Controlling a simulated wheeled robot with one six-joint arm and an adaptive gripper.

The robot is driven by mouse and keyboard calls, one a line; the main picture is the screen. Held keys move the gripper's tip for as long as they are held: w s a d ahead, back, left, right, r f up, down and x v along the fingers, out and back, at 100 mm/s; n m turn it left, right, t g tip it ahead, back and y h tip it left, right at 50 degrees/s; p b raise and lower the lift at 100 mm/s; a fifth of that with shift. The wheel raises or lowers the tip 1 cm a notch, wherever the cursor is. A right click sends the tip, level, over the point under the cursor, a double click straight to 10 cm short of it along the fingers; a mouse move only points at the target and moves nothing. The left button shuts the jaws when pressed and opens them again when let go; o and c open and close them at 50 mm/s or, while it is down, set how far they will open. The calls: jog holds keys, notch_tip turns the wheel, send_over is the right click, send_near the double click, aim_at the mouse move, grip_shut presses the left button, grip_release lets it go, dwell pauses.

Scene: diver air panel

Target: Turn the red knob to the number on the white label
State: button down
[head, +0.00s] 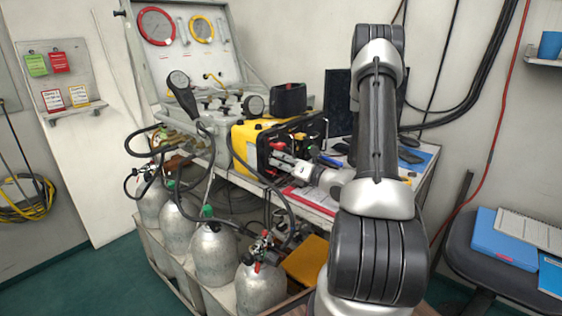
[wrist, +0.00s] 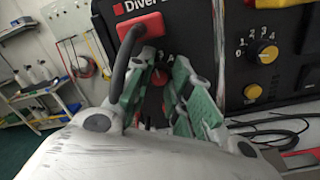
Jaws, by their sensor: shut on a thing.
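The red knob (wrist: 160,77) is on the black front of the yellow air panel box (head: 243,137), partly hidden between my fingers in the wrist view. My gripper (wrist: 164,84) has its green-padded fingers closed on either side of it. In the head view my gripper (head: 283,160) reaches the box front, and the knob cannot be made out apart from the red parts there. Dial marks near the knob are mostly covered, so its setting cannot be read. I cannot tell which label is the white one; a pale tag (head: 53,99) hangs on the left wall board, its writing too small to read.
A red plug (wrist: 139,27) with a thick grey cable sits just above left of my fingers. Yellow knobs (wrist: 267,53) with a numbered dial are to the right. Several gas cylinders (head: 214,255) and hoses stand below the bench. A red clipboard (head: 308,201) lies before the box.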

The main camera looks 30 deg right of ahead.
jog(key=shift+m, duration=2.1)
jog(key=shift+h, duration=0.3)
jog(key=c, duration=1.6)
grip_release()
jog(key=shift+o, duration=0.2)
jog(key=v, duration=1.2)
jog(key=shift+d+f, duration=0.1)
jog(key=shift+f, duration=0.05)
